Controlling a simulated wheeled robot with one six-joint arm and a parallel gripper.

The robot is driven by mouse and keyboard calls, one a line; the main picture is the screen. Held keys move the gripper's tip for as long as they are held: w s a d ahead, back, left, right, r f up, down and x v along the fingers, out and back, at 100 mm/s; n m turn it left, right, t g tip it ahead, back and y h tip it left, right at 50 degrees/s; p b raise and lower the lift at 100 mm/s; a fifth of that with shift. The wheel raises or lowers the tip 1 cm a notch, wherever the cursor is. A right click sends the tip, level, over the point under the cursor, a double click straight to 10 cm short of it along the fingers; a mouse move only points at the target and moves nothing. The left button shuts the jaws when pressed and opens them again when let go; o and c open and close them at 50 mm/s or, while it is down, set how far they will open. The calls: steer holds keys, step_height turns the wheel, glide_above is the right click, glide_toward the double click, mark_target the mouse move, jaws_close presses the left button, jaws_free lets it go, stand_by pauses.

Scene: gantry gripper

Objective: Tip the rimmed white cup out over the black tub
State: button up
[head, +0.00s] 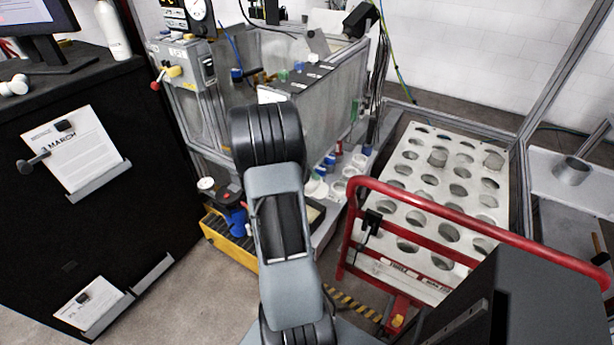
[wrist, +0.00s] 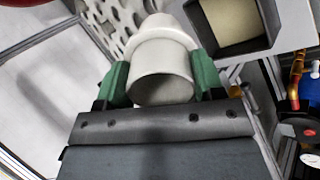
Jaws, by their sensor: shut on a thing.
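In the wrist view my gripper (wrist: 161,84) has its green fingers closed on both sides of the rimmed white cup (wrist: 162,54). The cup's wider rimmed part points away from the camera and its narrower round end faces the camera. I cannot tell whether anything is inside it. The black tub (wrist: 273,22) is at the upper right of the wrist view, close beside the cup, with a tan surface inside. In the head view my own arm hides the gripper and the cup; a dark-edged tan patch beside the arm may be the tub.
A white board with round holes (head: 430,190) lies to the right, behind a red rail (head: 470,222). Several small white and coloured items stand on the grey ledge around the arm. A yellow crate (head: 228,243) is low at the left, by a black cabinet (head: 90,190).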

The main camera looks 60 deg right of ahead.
steer(key=shift+r+t+y+p, duration=1.1)
steer(key=shift+r+p, duration=0.25)
steer(key=shift+p, duration=1.8)
steer(key=r+t+y+p, duration=0.1)
steer(key=t+p, duration=0.1)
steer(key=p, duration=0.5)
steer(key=shift+r+y, duration=0.35)
steer(key=shift+y, duration=0.05)
steer(key=r+t+y+p, duration=0.1)
steer(key=p, duration=0.3)
steer(key=shift+d+t+y+p, duration=0.1)
steer(key=shift+t+y+p, duration=0.2)
